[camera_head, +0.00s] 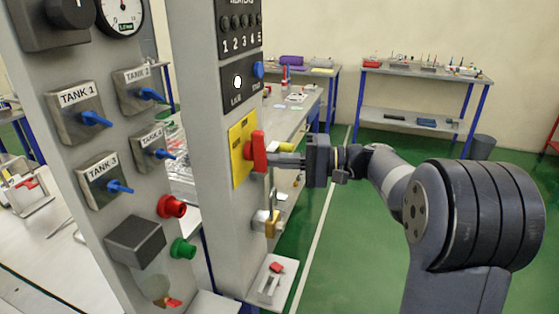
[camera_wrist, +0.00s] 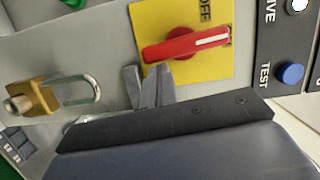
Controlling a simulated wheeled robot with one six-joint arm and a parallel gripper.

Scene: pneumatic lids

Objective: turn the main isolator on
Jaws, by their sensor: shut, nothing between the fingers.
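The main isolator is a red rotary handle (camera_head: 259,152) on a yellow plate (camera_head: 239,166) on the grey column. In the wrist view the red handle (camera_wrist: 186,45) has a white line at one end, and the word OFF shows on the plate (camera_wrist: 160,18). The handle stands about upright on the panel in the head view, its marked end towards the blue TEST button. My gripper (camera_head: 275,160) is shut and empty in front of the handle. In the wrist view its fingertips (camera_wrist: 146,72) are close by the unmarked end; I cannot tell whether they touch.
A brass padlock (camera_wrist: 32,97) with an open-looking steel shackle hangs below the plate. The blue TEST button (camera_wrist: 290,73) is above it. A panel with tank valves (camera_head: 75,112) and red and green buttons stands left. Benches are behind; green floor is free at right.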

